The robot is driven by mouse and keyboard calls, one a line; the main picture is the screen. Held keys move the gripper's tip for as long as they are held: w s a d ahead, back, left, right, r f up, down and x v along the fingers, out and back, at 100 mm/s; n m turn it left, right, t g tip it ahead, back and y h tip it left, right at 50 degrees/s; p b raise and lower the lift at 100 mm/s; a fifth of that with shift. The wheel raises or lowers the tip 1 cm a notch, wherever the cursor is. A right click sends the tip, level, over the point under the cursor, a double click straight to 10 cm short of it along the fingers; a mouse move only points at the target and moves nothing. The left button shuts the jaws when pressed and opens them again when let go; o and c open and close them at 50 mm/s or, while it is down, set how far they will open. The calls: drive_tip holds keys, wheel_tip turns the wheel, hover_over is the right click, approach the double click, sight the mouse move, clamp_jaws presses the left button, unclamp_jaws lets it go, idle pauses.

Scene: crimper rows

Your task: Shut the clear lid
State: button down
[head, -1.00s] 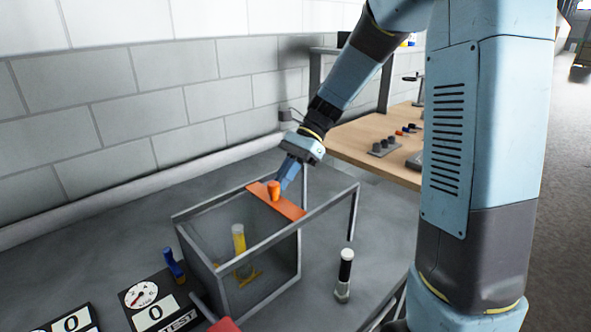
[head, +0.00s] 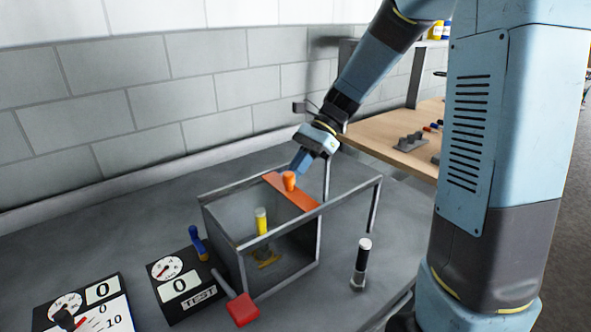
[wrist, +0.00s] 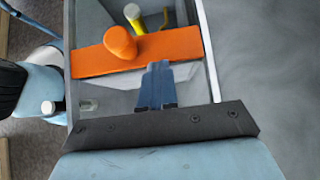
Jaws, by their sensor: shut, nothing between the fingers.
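An open-framed box (head: 222,250) with grey rails stands on the grey table. An orange strip with an upright orange knob (head: 289,181) lies across its rails; both also show in the wrist view (wrist: 120,42). A clear lid pane is hard to make out, so I cannot tell how far it covers the box. My gripper (head: 297,170) is shut and empty, its blue fingers close behind the knob. In the wrist view the fingertips (wrist: 157,66) are at the near edge of the strip, beside the knob's base; I cannot tell whether they touch it.
A yellow part with a pale top (head: 262,222) stands inside the box. A red-ended lever (head: 242,309) is at its front, and a gauge unit marked TEST (head: 182,285) is to the left. A black and white cylinder (head: 361,262) stands right. A wooden bench (head: 385,145) is behind.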

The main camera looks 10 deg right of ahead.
drive_tip(key=shift+a, duration=0.15)
drive_tip(key=w+d+f+v, duration=0.1)
drive_tip(key=d+f+v, duration=0.1)
drive_tip(key=v, duration=1.1)
drive_tip(key=s+d+r+n+t+h, duration=0.1)
drive_tip(key=s+n+t+h, duration=0.3)
drive_tip(key=s, duration=0.6)
drive_tip(key=s+d+r+n+t+h, duration=0.1)
drive_tip(key=s+d+n+t+h, duration=0.2)
drive_tip(key=s+n+t, duration=0.3)
drive_tip(key=s+d+n, duration=0.1)
drive_tip(key=s+n, duration=0.1)
drive_tip(key=s, duration=0.3)
drive_tip(key=shift+s+d+r+h, duration=0.2)
drive_tip(key=shift+s+r+h, duration=0.15)
drive_tip(key=shift+h, duration=0.05)
